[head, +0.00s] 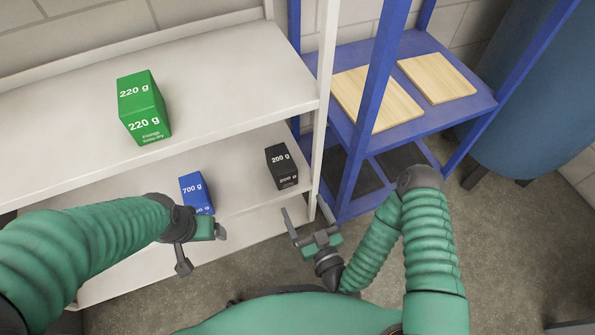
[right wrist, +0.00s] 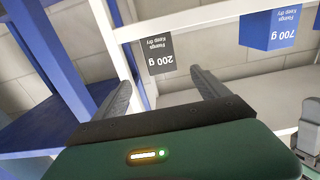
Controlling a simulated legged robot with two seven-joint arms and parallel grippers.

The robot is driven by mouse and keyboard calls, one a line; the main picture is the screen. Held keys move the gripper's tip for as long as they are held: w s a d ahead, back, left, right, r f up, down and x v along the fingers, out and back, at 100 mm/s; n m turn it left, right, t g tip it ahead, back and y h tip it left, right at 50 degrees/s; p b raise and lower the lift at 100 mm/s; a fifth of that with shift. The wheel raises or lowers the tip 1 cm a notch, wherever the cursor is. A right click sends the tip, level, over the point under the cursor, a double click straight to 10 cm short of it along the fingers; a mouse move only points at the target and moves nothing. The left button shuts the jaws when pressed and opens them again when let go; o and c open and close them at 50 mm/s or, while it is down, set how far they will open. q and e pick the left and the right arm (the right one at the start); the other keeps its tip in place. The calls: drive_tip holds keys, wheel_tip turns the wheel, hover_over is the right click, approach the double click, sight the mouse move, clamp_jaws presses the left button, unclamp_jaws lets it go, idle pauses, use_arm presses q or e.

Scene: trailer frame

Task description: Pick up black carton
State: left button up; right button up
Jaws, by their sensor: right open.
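The black carton (head: 282,166), marked 200 g, stands on the middle white shelf near its right end in the head view. It also shows in the right wrist view (right wrist: 158,54), upside down, beyond and between the finger directions. My right gripper (head: 307,218) is open and empty, in front of and below the carton, apart from it. Its two fingers show in the right wrist view (right wrist: 163,90). My left gripper (head: 202,245) is in front of the shelf near the blue carton; its fingers look spread with nothing between them.
A blue carton (head: 196,192) marked 700 g stands left of the black one. A green carton (head: 144,106) sits on the upper white shelf (head: 225,75). A white post (head: 326,100) and a blue rack (head: 357,150) with wooden boards (head: 376,98) stand to the right.

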approach(281, 162)
drive_tip(key=b+x, duration=0.1)
drive_tip(key=x, duration=0.2)
drive_tip(key=f+b+x, duration=0.1)
drive_tip(key=b+x, duration=0.1)
drive_tip(key=x, duration=0.2)
drive_tip(key=f+b+x, duration=0.1)
drive_tip(key=b+x, duration=0.1)
drive_tip(key=x, duration=0.1)
drive_tip(key=shift+w+d+f, duration=0.1)
drive_tip(key=shift+w+d, duration=0.05)
drive_tip(key=shift+w, duration=0.4)
drive_tip(key=shift+c, duration=0.3)
drive_tip(key=c, duration=1.6)
drive_tip(key=shift+r, duration=0.3)
